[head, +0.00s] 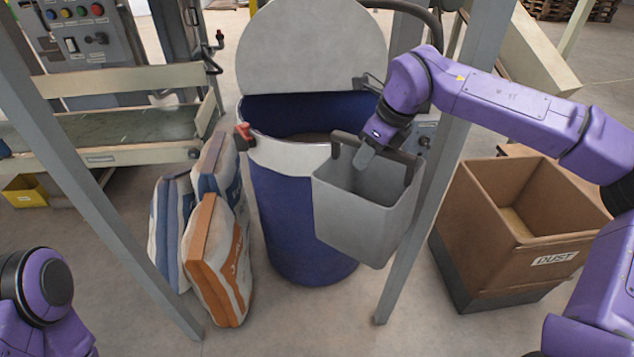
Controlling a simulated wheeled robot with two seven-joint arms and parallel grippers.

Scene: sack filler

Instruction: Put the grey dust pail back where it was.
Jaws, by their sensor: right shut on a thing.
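The grey dust pail (362,213) hangs in front of the right side of a blue drum (290,220), clear of the floor. It looks slightly tilted. My right gripper (363,157) is shut at the pail's dark handle (343,141) near its rim. The pail's inside is partly visible and its bottom is hidden. My left gripper is out of view; only part of my left arm shows at the lower left.
The drum's round lid (312,50) stands open, with a red latch (244,136) at left. Sacks (215,258) lean left of the drum. Floor in front is clear.

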